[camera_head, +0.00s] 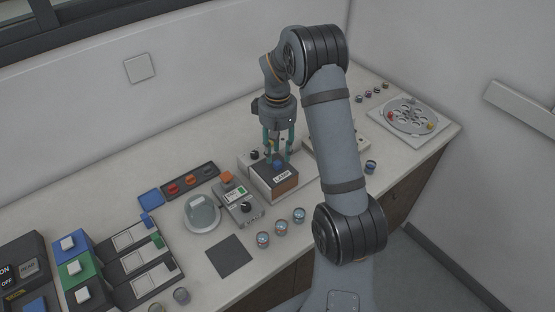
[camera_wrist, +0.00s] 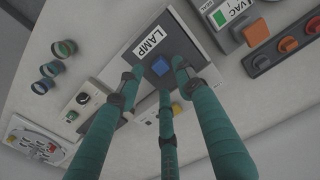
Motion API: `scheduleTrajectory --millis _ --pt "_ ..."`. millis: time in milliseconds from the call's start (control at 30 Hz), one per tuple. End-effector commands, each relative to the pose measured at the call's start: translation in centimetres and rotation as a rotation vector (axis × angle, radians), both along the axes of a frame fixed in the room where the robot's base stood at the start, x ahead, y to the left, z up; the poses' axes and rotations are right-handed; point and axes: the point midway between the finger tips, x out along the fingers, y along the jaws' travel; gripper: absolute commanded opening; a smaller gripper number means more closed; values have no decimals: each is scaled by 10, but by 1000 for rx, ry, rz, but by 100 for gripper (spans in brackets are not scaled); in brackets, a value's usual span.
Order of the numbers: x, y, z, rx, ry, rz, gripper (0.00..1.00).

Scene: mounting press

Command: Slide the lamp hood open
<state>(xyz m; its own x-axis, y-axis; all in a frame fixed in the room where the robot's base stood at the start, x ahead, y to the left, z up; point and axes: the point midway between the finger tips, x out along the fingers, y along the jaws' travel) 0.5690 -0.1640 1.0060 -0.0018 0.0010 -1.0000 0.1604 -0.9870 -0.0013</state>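My gripper (camera_head: 278,156) has three teal fingers and points down over the hood. In the wrist view its fingertips (camera_wrist: 158,78) are spread around the blue knob with visible gaps. I cannot tell whether any finger touches it. The inside under the hood is hidden.
A VAC box with an orange button (camera_head: 227,177) stands left of the lamp unit. A black knob (camera_head: 254,155) sits on the panel behind it. Several small jars (camera_head: 281,228) stand in front. A round tray (camera_head: 410,117) is at the far right. A dark mat (camera_head: 229,256) lies bare.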

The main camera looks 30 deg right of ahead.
Motion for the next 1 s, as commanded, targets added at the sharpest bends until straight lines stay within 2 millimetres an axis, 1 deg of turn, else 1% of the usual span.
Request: scheduleTrajectory --millis 100,200,300,433,633,1000 --pt "-1 0 -19 1 3 0 36" --pt "0 0 -31 0 2 1 36" --pt "0 0 -39 0 1 -1 36" --pt "0 0 -42 0 -2 -2 36" --pt "0 0 -42 -1 -2 -2 36" --pt "1 0 -42 -1 -2 -1 14"
